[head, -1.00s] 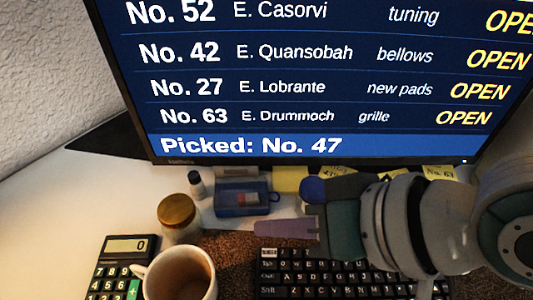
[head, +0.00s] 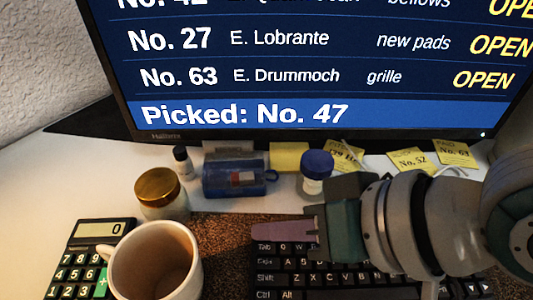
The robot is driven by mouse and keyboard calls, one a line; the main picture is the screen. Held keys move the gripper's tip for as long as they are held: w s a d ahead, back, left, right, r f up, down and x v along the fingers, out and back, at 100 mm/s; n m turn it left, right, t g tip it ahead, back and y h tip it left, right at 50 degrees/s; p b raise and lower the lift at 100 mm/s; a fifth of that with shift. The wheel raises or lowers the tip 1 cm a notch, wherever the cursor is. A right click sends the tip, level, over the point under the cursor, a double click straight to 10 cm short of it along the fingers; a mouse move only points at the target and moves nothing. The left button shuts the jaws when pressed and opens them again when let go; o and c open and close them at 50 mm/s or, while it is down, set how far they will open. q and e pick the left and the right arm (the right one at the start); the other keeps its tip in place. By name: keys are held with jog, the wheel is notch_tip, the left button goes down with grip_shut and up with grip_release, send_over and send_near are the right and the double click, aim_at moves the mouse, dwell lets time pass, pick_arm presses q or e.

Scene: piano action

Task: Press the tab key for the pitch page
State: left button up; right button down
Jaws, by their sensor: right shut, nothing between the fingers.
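The black keyboard (head: 300,280) lies on a brown mat in front of the monitor. Its Tab key (head: 264,246) shows at the upper left of the keys, label readable. My right gripper (head: 256,231) reaches in from the right with its fingers shut and empty, pointing left. The fingertips appear just beyond the Tab key, covering part of the keyboard's upper left edge; contact cannot be told. The monitor screen (head: 300,70) shows a list with No. 27 and No. 63 marked OPEN, and a bar reading "Picked: No. 47". My left gripper is not in view.
A mug (head: 157,262), a calculator (head: 85,262) and a gold-lidded jar (head: 160,193) stand left of the keyboard.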

aim_at(266, 250)
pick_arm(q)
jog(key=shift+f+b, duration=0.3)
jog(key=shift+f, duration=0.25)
pick_arm(e)
jog(key=shift+f, duration=0.9)
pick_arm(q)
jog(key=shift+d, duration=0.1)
pick_arm(e)
jog(key=shift+f, duration=0.1)
dwell(0.6)
jog(key=shift+f, duration=0.3)
